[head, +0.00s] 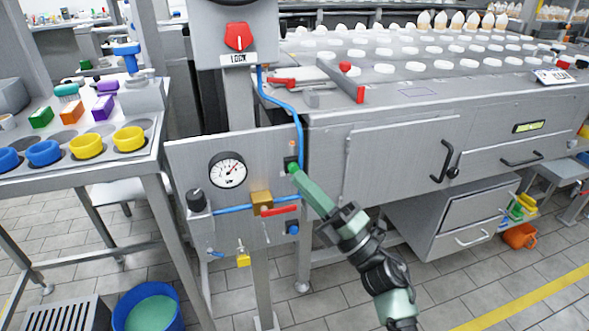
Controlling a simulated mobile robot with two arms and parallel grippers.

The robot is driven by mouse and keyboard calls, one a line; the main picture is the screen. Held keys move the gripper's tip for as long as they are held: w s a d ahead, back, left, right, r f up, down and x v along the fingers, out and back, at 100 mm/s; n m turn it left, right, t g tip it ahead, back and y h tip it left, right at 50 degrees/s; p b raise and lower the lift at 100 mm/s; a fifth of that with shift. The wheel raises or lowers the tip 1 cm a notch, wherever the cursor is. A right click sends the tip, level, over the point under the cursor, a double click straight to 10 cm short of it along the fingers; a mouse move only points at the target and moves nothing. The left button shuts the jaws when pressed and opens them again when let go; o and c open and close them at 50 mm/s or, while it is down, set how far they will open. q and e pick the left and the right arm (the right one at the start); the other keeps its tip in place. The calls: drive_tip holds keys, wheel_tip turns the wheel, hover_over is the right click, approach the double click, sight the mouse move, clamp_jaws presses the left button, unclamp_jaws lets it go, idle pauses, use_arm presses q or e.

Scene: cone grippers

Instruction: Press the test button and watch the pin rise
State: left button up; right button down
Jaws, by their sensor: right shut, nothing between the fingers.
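A grey panel (238,223) with a round gauge (228,170) faces me. At its right side is a small dark block (288,162), which I take to be the test button's housing. A small orange pin-like part (292,146) stands just above it. My right gripper (297,172) is shut and empty, with its green tip at the block. The tip covers the button face, and I cannot tell whether it is pressed in. My left gripper is not in view.
The panel also carries a black knob (196,200), a brass valve with a red lever (279,210), and a yellow tag (243,260). A blue hose (284,104) runs down beside the panel. A red LOCK switch (239,37) is above. A steel table (98,172) stands left.

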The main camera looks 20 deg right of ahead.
drive_tip(key=shift+w, duration=0.15)
idle(0.4)
drive_tip(key=shift+w, duration=0.3)
drive_tip(key=shift+w, duration=0.45)
idle(0.7)
idle(1.6)
drive_tip(key=shift+s, duration=0.9)
drive_tip(key=s+p, duration=0.1)
drive_tip(key=s, duration=0.4)
drive_tip(key=shift+d, duration=0.1)
